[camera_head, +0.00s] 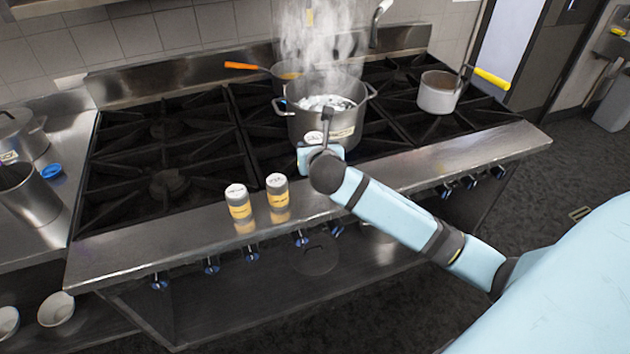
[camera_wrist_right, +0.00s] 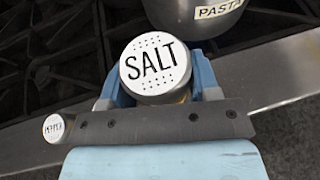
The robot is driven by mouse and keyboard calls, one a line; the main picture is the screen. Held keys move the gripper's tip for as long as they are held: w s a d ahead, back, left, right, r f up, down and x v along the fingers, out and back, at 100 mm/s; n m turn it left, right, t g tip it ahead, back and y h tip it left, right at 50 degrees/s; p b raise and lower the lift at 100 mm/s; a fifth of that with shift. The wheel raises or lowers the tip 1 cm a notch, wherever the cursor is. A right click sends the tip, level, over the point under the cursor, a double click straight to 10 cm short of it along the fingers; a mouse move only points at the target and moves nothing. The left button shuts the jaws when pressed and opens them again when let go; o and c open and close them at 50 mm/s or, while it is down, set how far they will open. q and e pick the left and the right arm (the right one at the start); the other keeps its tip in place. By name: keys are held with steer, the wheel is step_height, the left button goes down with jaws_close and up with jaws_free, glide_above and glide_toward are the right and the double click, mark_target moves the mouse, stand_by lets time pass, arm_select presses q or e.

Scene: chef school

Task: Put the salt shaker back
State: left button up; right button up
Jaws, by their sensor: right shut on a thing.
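The salt shaker (camera_wrist_right: 155,68), with a round white top marked SALT, sits between the pale blue jaws of my right gripper (camera_wrist_right: 160,88) in the right wrist view. My right gripper (camera_head: 320,155) is shut on it. In the head view the gripper is in front of the steaming pot, above the stove's front ledge, and the shaker's white top (camera_head: 313,138) shows just past the fingers; its body is mostly hidden. My left gripper is not in view.
Two yellow-labelled shakers (camera_head: 238,201) (camera_head: 277,190) stand on the steel front ledge (camera_head: 190,232). A pepper shaker (camera_wrist_right: 54,128) shows in the wrist view. The pot (camera_head: 350,112) is labelled PASTA. A saucepan (camera_head: 438,92) stands right; the left burners are clear.

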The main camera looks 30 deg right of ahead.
step_height(320, 180, down, 6)
steer(key=shift+r, duration=0.2)
step_height(320, 180, down, 4)
steer(key=shift+f, duration=0.15)
steer(key=shift+f, duration=0.15)
steer(key=o, duration=1)
steer(key=shift+o, duration=0.2)
